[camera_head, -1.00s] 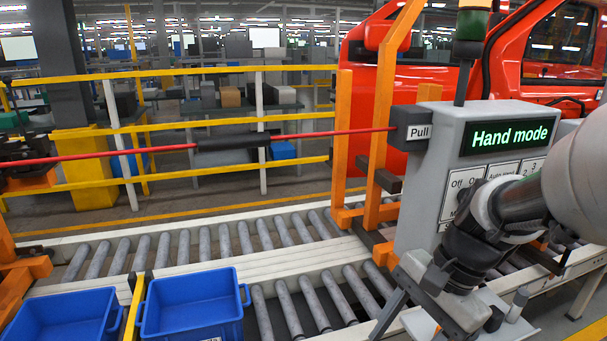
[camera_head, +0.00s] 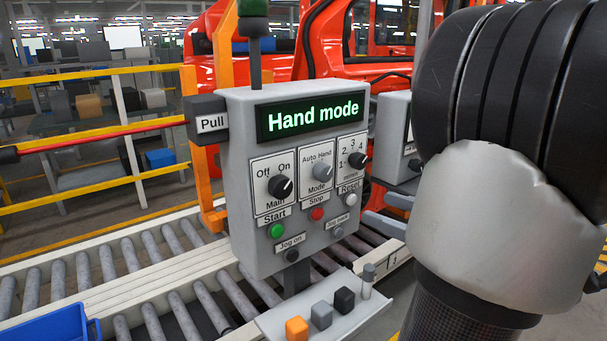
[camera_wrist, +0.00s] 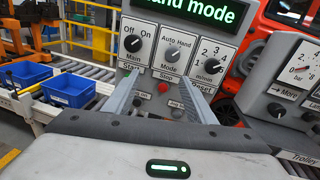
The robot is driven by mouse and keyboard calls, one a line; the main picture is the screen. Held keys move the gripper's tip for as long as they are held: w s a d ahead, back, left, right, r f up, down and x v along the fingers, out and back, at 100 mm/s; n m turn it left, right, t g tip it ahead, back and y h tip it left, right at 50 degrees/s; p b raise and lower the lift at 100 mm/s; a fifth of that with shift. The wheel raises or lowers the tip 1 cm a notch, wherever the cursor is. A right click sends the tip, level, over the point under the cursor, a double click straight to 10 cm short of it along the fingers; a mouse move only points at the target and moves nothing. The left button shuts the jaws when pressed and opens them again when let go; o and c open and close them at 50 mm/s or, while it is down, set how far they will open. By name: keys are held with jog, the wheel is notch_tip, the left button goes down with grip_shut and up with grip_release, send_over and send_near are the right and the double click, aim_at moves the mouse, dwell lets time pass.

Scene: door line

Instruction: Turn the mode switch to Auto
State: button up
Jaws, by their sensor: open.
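The mode switch (camera_head: 322,171) is a grey knob in the middle plate of the grey control panel (camera_head: 240,215), below the "Auto Hand" label. Its mark seems to point up and right, on the Hand side. The display (camera_head: 312,117) reads "Hand mode" in green. In the wrist view the mode switch (camera_wrist: 173,57) sits ahead, between the line of the two fingers. My gripper (camera_wrist: 164,84) is open and empty, with its fingers apart in front of the panel, not visibly touching the switch. In the head view my arm fills the right side and the gripper is out of sight.
Green Start (camera_head: 277,231) and red Stop (camera_head: 317,213) buttons sit below. A shelf with coloured blocks (camera_head: 322,314) juts out underneath. A trolley panel (camera_wrist: 296,70) stands at the right.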

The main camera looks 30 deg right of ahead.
aim_at(328, 175)
jog(key=shift+m+t+h, duration=0.4)
jog(key=w, duration=0.5)
jog(key=w+p, duration=0.1)
jog(key=w, duration=0.4)
jog(key=w+p, duration=0.1)
jog(key=w, duration=0.5)
jog(key=shift+w+a+r, duration=0.1)
jog(key=shift+a+r, duration=0.25)
jog(key=shift+r, duration=0.05)
jog(key=c, duration=1)
